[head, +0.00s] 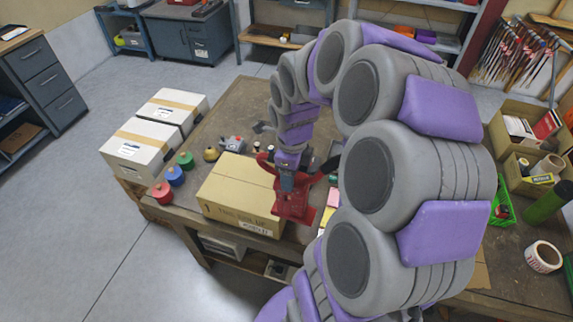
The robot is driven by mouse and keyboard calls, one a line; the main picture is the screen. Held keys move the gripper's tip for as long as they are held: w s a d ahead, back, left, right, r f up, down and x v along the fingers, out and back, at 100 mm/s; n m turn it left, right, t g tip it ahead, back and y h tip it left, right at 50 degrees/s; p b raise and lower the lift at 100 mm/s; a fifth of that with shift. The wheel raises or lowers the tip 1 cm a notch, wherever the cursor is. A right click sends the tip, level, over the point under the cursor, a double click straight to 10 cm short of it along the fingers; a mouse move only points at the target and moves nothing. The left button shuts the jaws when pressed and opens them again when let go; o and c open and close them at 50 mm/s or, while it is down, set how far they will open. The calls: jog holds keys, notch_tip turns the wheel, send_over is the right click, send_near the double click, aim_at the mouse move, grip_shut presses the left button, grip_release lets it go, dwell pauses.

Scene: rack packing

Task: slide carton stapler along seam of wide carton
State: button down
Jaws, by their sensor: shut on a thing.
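A wide brown carton (235,192) lies on the dark workbench (237,108), its long seam running across the top. A red carton stapler (293,204) stands at the carton's right end, against or over its edge; I cannot tell exact contact. My gripper (288,171) is shut on the stapler's upper part, with my arm coming in from above and the right. The arm hides part of the bench behind and to the right of the carton.
Red, blue and green rolls (175,175) stand left of the carton. A tape roll (543,257), a green cylinder (548,203) and open cartons (519,128) are at right. The bench behind the carton is partly clear.

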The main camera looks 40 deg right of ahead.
jog(key=w+d+f+b, duration=0.1)
jog(key=w+f, duration=0.1)
jog(key=w, duration=0.5)
jog(key=w+d+f+b, duration=0.1)
jog(key=w+f+b, duration=0.1)
jog(key=w, duration=0.5)
jog(key=shift+w+d+b, duration=0.15)
jog(key=shift+w+b, duration=0.15)
jog(key=shift+w, duration=0.05)
jog(key=shift+f, duration=0.4)
jog(key=shift+c, duration=1.4)
grip_release()
